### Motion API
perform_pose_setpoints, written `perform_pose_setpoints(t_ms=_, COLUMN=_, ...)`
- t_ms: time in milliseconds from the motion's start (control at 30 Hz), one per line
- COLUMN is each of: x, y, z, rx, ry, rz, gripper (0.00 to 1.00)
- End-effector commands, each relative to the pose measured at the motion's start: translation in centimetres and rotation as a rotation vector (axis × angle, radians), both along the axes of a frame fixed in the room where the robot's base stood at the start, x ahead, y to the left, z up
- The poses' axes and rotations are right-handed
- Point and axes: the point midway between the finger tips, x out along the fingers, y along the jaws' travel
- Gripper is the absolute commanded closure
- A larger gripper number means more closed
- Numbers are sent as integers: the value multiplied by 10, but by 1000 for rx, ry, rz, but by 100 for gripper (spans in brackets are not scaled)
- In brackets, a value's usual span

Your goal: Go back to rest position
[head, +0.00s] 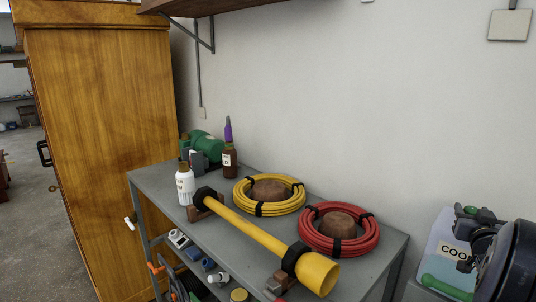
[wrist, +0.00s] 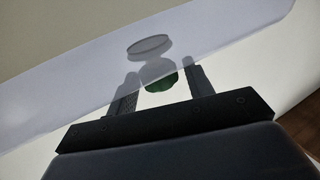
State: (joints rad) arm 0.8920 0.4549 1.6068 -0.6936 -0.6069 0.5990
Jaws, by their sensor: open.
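My gripper (wrist: 160,70) shows in the wrist view with its two dark fingers apart. A small dark green piece (wrist: 160,82) shows between the fingers, and a grey disc (wrist: 149,46) shows just beyond. I cannot tell whether either finger touches the green piece. A pale, bluish surface (wrist: 60,92) fills much of the view behind the fingers. In the head view, dark rounded parts at the lower right seem to be my arm, and my fingers cannot be made out there. A pale blue container marked "COO" (head: 440,248) stands beside them, partly covered.
A grey metal shelf unit (head: 388,250) carries a yellow hose coil (head: 268,208), a red coil (head: 360,240), a yellow tube (head: 250,230), bottles and a green machine (head: 205,147). A wooden cabinet (head: 105,120) stands left. A wall shelf (head: 215,5) hangs above.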

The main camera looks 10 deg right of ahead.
Motion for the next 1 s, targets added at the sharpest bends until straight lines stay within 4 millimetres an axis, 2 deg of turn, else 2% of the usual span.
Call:
perform_pose_setpoints(t_ms=367, x=0, y=1, z=-3, rx=-2, ry=-1, rz=-36, gripper=51)
perform_pose_setpoints(t_ms=633, x=-44, y=26, z=1, rx=-3, ry=-1, rz=-36, gripper=51)
perform_pose_setpoints(t_ms=900, x=0, y=0, z=0, rx=-1, ry=0, rz=-32, gripper=51)
perform_pose_setpoints(t_ms=1000, x=0, y=-1, z=5, rx=1, ry=3, rz=-12, gripper=51)
